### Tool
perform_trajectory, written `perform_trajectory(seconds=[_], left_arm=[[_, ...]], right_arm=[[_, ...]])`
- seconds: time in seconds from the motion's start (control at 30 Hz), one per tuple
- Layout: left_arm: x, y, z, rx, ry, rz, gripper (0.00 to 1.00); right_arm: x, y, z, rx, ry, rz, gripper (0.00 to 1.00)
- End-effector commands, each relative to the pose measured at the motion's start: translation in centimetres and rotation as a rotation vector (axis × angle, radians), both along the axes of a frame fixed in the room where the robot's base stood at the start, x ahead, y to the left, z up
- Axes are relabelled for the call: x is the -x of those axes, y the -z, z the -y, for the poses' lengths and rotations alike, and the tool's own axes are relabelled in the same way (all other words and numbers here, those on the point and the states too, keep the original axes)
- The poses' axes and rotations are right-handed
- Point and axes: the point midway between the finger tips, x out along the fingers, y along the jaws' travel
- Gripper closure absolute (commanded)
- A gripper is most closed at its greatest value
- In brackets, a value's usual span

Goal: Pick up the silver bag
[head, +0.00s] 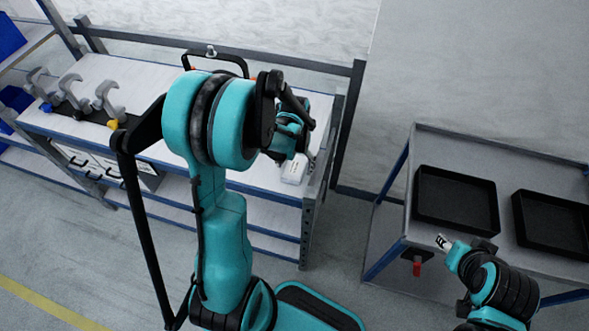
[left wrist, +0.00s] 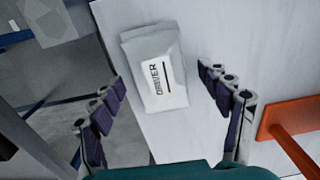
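The silver bag (left wrist: 146,48) lies on the white bench top near its edge in the left wrist view, with a white label reading "DRIVER". In the head view it shows as a small pale shape (head: 293,171) at the right end of the bench. My left gripper (left wrist: 163,80) is open, with one finger on each side of the bag's near part. I see a gap on both sides, and no clear contact. In the head view my left arm partly hides this gripper (head: 300,148).
The bench (head: 142,75) has several grey clamps (head: 107,97) at its left and a black-handled frame (head: 215,52) at the back. An orange object (left wrist: 290,118) stands right of the gripper. A grey cart (head: 450,150) at right holds black trays (head: 455,200). Floor lies between.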

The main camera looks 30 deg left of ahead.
Motion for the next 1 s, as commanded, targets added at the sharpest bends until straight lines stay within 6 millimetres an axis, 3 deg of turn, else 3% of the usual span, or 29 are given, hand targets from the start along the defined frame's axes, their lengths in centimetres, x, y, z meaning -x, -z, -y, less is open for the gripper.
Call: perform_trajectory(seconds=[0.03,0.2,0.63,0.87,1.0], left_arm=[[0.0,0.0,0.0,0.0,0.0,0.0,0.38],[0.0,0.0,0.0,0.0,0.0,0.0,0.78],[0.0,-0.8,0.0,0.0,0.0,0.0,0.78],[0.0,-4.6,0.0,0.0,0.0,0.0,0.78],[-1.9,-6.3,2.7,0.0,0.007,0.0,0.78]], right_arm=[[0.0,0.0,0.0,0.0,0.0,0.0,0.6],[0.0,0.0,0.0,0.0,0.0,0.0,0.6],[0.0,-0.4,0.0,0.0,0.0,0.0,0.6],[0.0,-1.9,0.0,0.0,0.0,0.0,0.6],[0.0,-2.6,0.0,0.0,0.0,0.0,0.6]])
